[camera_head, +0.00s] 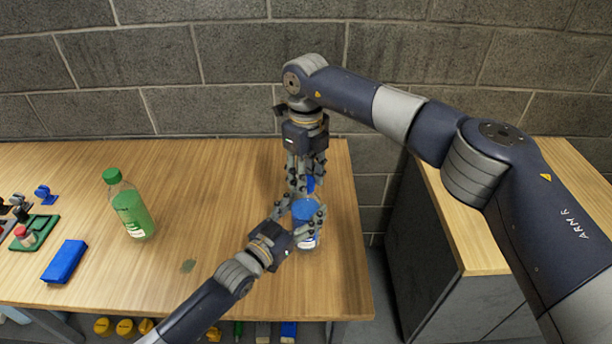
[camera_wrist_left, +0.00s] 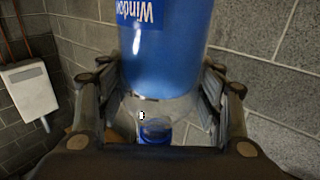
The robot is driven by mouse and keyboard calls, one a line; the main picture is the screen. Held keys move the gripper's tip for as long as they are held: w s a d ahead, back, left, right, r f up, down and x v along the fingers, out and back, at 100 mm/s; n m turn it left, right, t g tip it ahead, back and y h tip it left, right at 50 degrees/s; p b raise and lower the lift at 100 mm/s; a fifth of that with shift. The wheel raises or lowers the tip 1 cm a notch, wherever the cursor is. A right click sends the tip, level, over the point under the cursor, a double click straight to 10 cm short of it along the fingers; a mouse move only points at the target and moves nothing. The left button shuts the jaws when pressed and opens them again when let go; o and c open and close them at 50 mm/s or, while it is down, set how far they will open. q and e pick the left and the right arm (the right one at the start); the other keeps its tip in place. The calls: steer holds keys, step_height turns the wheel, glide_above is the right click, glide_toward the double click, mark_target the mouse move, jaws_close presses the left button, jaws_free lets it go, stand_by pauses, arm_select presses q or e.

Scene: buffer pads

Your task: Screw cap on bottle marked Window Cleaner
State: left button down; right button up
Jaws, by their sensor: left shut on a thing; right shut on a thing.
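A clear bottle with blue liquid (camera_head: 305,210) stands upright near the right end of the table. It shows upside down in the left wrist view (camera_wrist_left: 165,50), with the word "Window" on its label. My left gripper (camera_head: 306,222) is shut around the bottle from the front left. My right gripper (camera_head: 308,186) points down from above and is shut on the blue cap (camera_head: 311,183). The cap is at the bottle's neck, and blue also shows there in the left wrist view (camera_wrist_left: 154,134). The fingers partly hide the cap and neck, so I cannot tell whether the threads are engaged.
A green-capped bottle with green liquid (camera_head: 132,210) stands left on the wooden table (camera_head: 220,195). A blue block (camera_head: 64,261) and small items on a green pad (camera_head: 36,230) lie farther left. A grey block wall is behind, and a cabinet (camera_head: 470,220) stands right.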

steer(key=m, duration=0.9)
steer(key=shift+m, duration=0.4)
steer(key=m, duration=0.4)
steer(key=o, duration=1.2)
steer(key=shift+r, duration=2.2)
steer(key=shift+c, duration=0.4)
